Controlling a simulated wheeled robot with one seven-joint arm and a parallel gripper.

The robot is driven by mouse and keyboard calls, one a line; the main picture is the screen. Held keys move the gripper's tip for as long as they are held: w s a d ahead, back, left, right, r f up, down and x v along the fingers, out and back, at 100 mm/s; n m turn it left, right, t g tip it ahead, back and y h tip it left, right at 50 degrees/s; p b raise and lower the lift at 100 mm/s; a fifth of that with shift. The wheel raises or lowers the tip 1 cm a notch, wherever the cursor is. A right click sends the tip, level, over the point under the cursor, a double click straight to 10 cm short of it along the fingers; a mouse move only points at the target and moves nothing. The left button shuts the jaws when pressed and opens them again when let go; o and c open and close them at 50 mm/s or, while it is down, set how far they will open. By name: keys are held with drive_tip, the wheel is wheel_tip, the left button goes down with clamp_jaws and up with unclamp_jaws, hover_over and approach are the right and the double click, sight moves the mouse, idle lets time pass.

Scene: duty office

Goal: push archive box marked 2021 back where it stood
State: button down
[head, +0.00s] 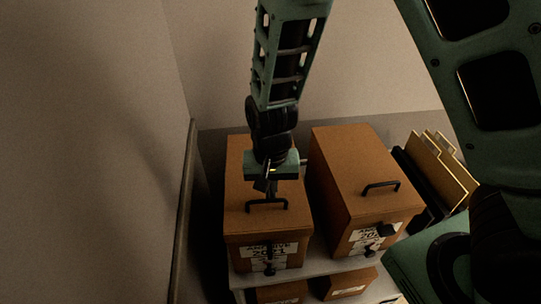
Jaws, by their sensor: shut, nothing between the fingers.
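A brown archive box (240,222) with a dark handle on its lid stands at the left on the shelf. The label (283,251) on its front seems to read 2021 but is partly covered by a dark fitting. My gripper (268,190) is shut and empty, pointing down over this box's lid just behind the handle (267,208). I cannot tell if its fingertips touch the lid or the handle. My wrist hides the middle of the lid's far part.
A second brown box (350,165) stands close on the right, its label partly hidden. Folders (443,170) stand beyond it. More boxes (345,284) sit on a lower level. A wall and a vertical edge (183,220) are on the left, with a dark gap before the box.

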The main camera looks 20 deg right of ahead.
wheel_tip(320, 180, up, 16)
drive_tip(key=r, duration=0.1)
drive_tip(key=s+f+n+b, duration=0.3)
drive_tip(key=s+n, duration=0.2)
drive_tip(key=s, duration=0.3)
drive_tip(key=s+f+n+b, duration=0.3)
drive_tip(key=s+n, duration=0.3)
drive_tip(key=s, duration=0.2)
drive_tip(key=shift+a+f+y, duration=0.3)
drive_tip(key=shift+a+f, duration=0.1)
drive_tip(key=shift+f, duration=0.35)
